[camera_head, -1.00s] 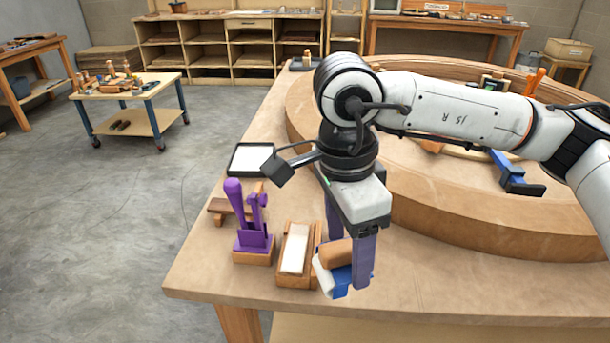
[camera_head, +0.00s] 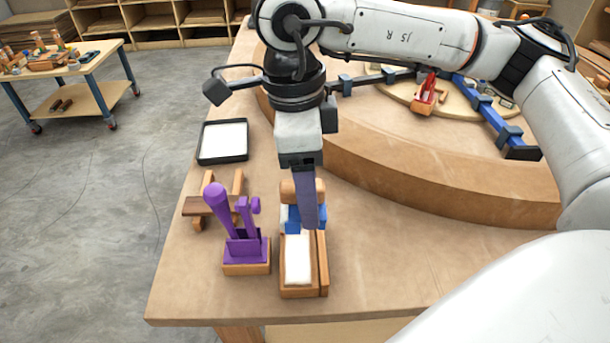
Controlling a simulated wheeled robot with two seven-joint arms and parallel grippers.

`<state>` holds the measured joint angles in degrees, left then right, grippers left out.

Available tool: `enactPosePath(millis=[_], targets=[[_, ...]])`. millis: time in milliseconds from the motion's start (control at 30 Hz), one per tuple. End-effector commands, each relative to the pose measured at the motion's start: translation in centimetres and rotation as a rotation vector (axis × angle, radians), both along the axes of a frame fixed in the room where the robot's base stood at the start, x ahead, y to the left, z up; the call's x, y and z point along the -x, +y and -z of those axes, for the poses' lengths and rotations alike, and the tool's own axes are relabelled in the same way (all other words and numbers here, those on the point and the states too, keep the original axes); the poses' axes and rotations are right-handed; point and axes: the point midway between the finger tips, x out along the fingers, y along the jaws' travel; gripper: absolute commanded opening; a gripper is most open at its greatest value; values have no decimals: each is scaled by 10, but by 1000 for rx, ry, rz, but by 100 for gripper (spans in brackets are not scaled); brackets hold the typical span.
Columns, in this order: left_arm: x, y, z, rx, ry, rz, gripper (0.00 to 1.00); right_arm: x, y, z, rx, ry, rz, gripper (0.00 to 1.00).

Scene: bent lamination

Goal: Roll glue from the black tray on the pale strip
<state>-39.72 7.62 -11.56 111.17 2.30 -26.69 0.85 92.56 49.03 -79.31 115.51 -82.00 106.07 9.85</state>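The black tray (camera_head: 222,160) lies on the table left of my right arm, with a white layer inside. The pale strip (camera_head: 297,262) lies lengthwise in a wooden holder (camera_head: 323,265) near the table's front edge. My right gripper (camera_head: 308,222) points down over the strip's far end. It is shut on a roller (camera_head: 291,217) with a blue frame and wooden handle. The roller's white drum, seen earlier, is hidden now, so I cannot tell whether it touches the strip. My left gripper is not in view.
A purple tool in a wooden block (camera_head: 246,262) stands close left of the strip's holder. A small wooden stand (camera_head: 208,207) sits behind it. A large curved wooden form (camera_head: 420,170) with blue clamps fills the right. The table's front right is clear.

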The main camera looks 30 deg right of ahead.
Motion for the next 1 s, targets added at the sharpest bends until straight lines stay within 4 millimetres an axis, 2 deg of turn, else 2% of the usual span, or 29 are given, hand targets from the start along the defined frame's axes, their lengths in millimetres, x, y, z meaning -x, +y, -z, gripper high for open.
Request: enactPosePath(millis=[100, 700, 733, 767, 900, 1000], targets=[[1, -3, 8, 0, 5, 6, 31, 0, -1, 13, 1, -1, 2, 46], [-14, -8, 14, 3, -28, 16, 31, 3, -7, 63, 1, 0, 14, 46], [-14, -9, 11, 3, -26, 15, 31, 2, -9, 57, 1, -3, 15, 46], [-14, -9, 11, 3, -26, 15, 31, 3, -11, 58, 1, -1, 15, 43], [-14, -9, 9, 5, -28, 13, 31, 4, -18, 62, 0, 0, 13, 43], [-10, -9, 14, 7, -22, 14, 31, 3, -9, 65, -1, -1, 10, 43]])
